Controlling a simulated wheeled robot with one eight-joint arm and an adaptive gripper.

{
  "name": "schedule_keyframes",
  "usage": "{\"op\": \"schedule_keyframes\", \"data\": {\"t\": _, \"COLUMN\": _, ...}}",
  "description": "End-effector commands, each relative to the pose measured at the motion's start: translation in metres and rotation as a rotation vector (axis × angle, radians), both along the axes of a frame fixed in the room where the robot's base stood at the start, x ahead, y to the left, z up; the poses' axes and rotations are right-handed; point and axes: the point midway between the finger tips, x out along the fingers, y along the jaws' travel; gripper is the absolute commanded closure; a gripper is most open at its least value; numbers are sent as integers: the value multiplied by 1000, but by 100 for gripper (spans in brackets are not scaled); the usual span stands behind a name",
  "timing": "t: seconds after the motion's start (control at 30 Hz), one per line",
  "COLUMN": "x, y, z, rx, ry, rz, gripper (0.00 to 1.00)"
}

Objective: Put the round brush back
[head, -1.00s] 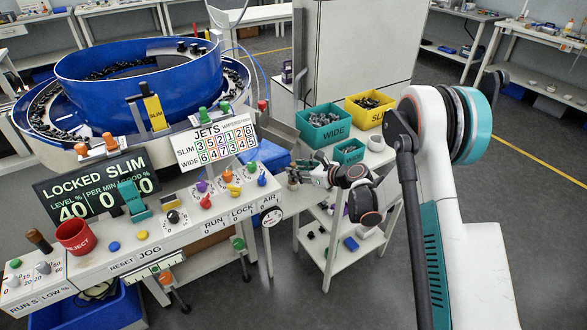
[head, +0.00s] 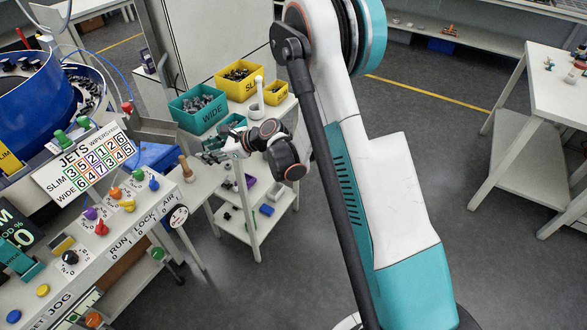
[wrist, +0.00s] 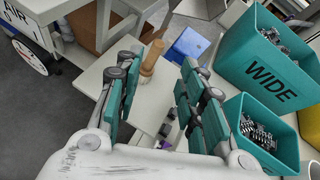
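A wooden-handled tool, which looks like the round brush (head: 186,168), stands upright on a pale surface at the left end of the small white cart. In the wrist view its tan handle (wrist: 152,57) rises from a rounder base, in line with the gap between my fingers. My gripper (head: 209,151) is just right of it in the head view. In the wrist view my gripper (wrist: 159,64) has its two teal-padded fingers wide apart, with nothing held. The brush appears beyond the fingertips and apart from them; the exact distance is unclear.
The teal WIDE bin (head: 197,108), a smaller teal bin (wrist: 262,135) and a yellow bin (head: 238,82) hold parts beside my gripper. A white upright holder (head: 258,108) stands behind. The control panel (head: 100,215) is at left. Floor at front right is open.

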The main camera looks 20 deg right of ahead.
Motion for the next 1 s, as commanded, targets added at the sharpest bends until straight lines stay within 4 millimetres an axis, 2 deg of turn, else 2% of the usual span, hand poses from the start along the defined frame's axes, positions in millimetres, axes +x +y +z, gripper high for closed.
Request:
{"op": "schedule_keyframes", "data": {"t": 0.03, "x": -6, "y": -2, "z": 17, "rx": -56, "ry": -32, "rz": 21, "gripper": 64}}
{"op": "schedule_keyframes", "data": {"t": 0.2, "x": -28, "y": -11, "z": 65, "rx": -284, "ry": -158, "rz": 120, "gripper": 64}}
{"op": "schedule_keyframes", "data": {"t": 0.37, "x": -58, "y": -23, "z": 104, "rx": -496, "ry": -267, "rz": 226, "gripper": 64}}
{"op": "schedule_keyframes", "data": {"t": 0.5, "x": -90, "y": -33, "z": 134, "rx": -678, "ry": -357, "rz": 332, "gripper": 64}}
{"op": "schedule_keyframes", "data": {"t": 0.7, "x": -142, "y": -51, "z": 167, "rx": -932, "ry": -474, "rz": 501, "gripper": 64}}
{"op": "schedule_keyframes", "data": {"t": 1.0, "x": -230, "y": -82, "z": 197, "rx": -1296, "ry": -624, "rz": 800, "gripper": 64}}
